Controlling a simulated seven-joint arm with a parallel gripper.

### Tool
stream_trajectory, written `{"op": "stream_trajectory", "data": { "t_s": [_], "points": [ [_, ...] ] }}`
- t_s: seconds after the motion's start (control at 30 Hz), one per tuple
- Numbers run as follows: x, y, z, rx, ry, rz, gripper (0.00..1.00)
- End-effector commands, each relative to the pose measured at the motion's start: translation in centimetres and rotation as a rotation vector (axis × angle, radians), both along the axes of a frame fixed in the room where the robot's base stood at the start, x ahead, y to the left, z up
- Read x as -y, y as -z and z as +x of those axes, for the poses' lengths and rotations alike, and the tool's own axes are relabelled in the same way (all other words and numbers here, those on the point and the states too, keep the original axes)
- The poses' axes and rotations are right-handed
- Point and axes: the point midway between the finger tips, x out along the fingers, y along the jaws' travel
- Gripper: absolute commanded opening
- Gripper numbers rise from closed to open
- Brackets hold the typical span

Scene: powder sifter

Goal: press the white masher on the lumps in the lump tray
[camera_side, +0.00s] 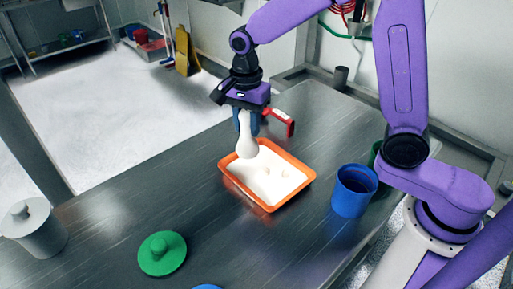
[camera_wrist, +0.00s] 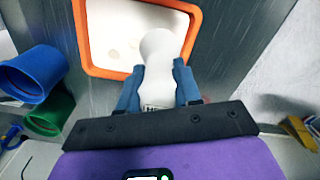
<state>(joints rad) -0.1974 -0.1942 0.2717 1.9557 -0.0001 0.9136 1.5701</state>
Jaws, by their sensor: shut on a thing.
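My gripper (camera_side: 248,121) is shut on the white masher (camera_side: 247,146) and holds it upright over the back left part of the lump tray. The lump tray is orange-rimmed (camera_side: 231,178) with white powder inside and a few small lumps (camera_side: 266,171) near its middle. In the wrist view the masher (camera_wrist: 158,75) sits between the blue fingers of my gripper (camera_wrist: 158,88), and its head overlaps the lower right of the tray (camera_wrist: 84,40). I cannot tell whether the masher's end touches the powder.
A blue cup (camera_side: 352,192) stands right of the tray, with a green cup (camera_wrist: 52,112) beside it. A green lid (camera_side: 162,254) and a grey lidded pot (camera_side: 35,228) are at the front left. A red-handled thing (camera_side: 281,119) lies behind the tray. The table left of the tray is clear.

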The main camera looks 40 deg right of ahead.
Motion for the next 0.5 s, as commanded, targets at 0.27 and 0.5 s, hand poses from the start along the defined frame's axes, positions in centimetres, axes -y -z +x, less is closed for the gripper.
{"op": "stream_trajectory", "data": {
  "t_s": [0.27,0.5],
  "points": [
    [2.3,0.0,-3.7,0.001,0.001,0.0,0.0],
    [4.5,0.2,-7.2,0.002,-0.001,0.001,0.0]
  ]
}}
